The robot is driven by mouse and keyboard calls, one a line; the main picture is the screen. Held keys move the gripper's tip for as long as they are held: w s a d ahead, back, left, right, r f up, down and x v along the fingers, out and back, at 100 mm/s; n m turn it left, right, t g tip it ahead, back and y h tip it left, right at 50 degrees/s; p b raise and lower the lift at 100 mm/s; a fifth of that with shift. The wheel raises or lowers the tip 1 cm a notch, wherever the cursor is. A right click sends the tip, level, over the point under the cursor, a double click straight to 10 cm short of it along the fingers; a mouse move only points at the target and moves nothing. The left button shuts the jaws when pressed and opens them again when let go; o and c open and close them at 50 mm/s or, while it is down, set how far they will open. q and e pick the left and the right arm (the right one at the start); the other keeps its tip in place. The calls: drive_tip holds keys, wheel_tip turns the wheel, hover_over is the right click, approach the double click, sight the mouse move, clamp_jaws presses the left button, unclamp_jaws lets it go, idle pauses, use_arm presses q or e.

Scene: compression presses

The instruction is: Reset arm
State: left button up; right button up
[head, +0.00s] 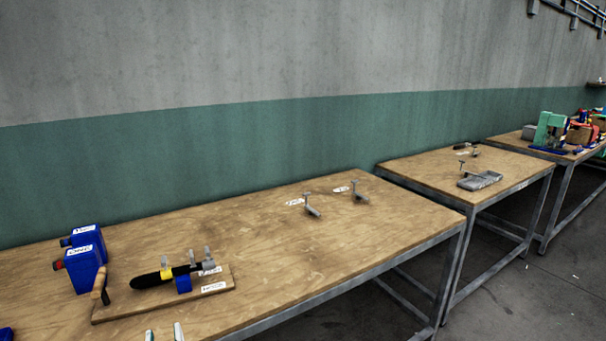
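Only the two fingertips of my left gripper (164,334) show, at the bottom edge of the head view. They stand apart with a gap between them and nothing visible in it, in front of the wooden board. The rest of my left arm is below the picture. My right gripper is not in view.
The near wooden table (270,255) carries a board (115,312) with a black tool and clamps, blue boxes (82,268) and two small metal pieces (313,211). Its middle is clear. A second table (425,167) holds a grey tray (480,181). A green machine (549,130) stands farther right.

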use_arm(q)
drive_tip(key=s+d+f+n+g+h, duration=0.25)
drive_tip(key=f+n, duration=0.25)
drive_tip(key=f, duration=0.3)
drive_tip(key=s+d+f+n+g+h, duration=0.1)
drive_tip(key=s+d+f+n+h, duration=0.15)
drive_tip(key=f+n, duration=0.45)
drive_tip(key=s+d+f+n+g+h, duration=0.2)
drive_tip(key=s+f+n, duration=0.8)
drive_tip(key=n, duration=0.5)
drive_tip(key=s+d+h, duration=0.1)
drive_tip(key=h, duration=0.1)
drive_tip(key=shift+s+d+f+h, duration=0.15)
drive_tip(key=shift+f+h, duration=0.25)
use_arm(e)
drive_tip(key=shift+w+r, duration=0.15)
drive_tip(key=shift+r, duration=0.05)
